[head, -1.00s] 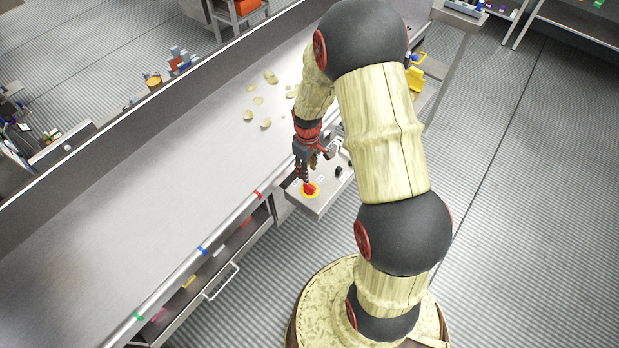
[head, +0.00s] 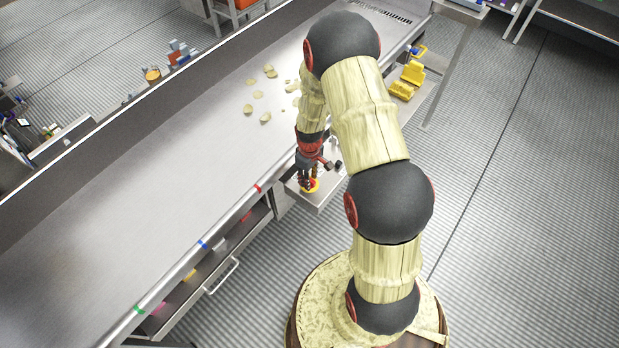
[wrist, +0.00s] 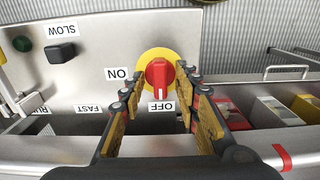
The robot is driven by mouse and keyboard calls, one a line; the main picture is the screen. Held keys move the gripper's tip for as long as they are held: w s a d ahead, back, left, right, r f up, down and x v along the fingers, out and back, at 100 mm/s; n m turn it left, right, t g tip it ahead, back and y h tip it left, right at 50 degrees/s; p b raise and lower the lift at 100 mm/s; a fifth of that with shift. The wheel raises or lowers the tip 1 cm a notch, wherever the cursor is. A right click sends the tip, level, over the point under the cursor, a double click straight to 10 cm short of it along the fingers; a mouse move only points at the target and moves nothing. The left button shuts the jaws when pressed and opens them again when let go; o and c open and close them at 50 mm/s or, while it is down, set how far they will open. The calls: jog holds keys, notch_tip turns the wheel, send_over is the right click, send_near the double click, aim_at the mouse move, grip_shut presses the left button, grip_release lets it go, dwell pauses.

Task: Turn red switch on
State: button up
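The red switch (wrist: 160,73) is a red knob on a round yellow plate, near the centre of the wrist view. The white mark on its lower end points at the OFF label (wrist: 161,106). The ON label (wrist: 117,74) is to the left of the plate. My gripper (wrist: 160,84) is open, with one finger on each side of the knob and visible gaps to it. I cannot tell how far the fingertips are above the panel. In the head view, my gripper (head: 309,183) is over the yellow plate (head: 312,190) and hides most of the knob.
The metal control panel (wrist: 90,100) also carries a black knob (wrist: 61,52) under the SLOW label and a green button (wrist: 22,43). The long metal table (head: 150,200) is beside the panel, with pale chips (head: 265,118) on it. Bins with coloured contents (wrist: 270,110) are at the right.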

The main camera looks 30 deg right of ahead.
jog(key=shift+c, duration=0.6)
grip_shut()
jog(key=shift+m, duration=0.3)
jog(key=m, duration=0.4)
jog(key=shift+b, duration=0.3)
jog(key=m, duration=0.4)
jog(key=shift+m, duration=0.4)
jog(key=m, duration=0.4)
jog(key=shift+m+b, duration=0.3)
jog(key=shift+b, duration=0.05)
jog(key=shift+m, duration=2)
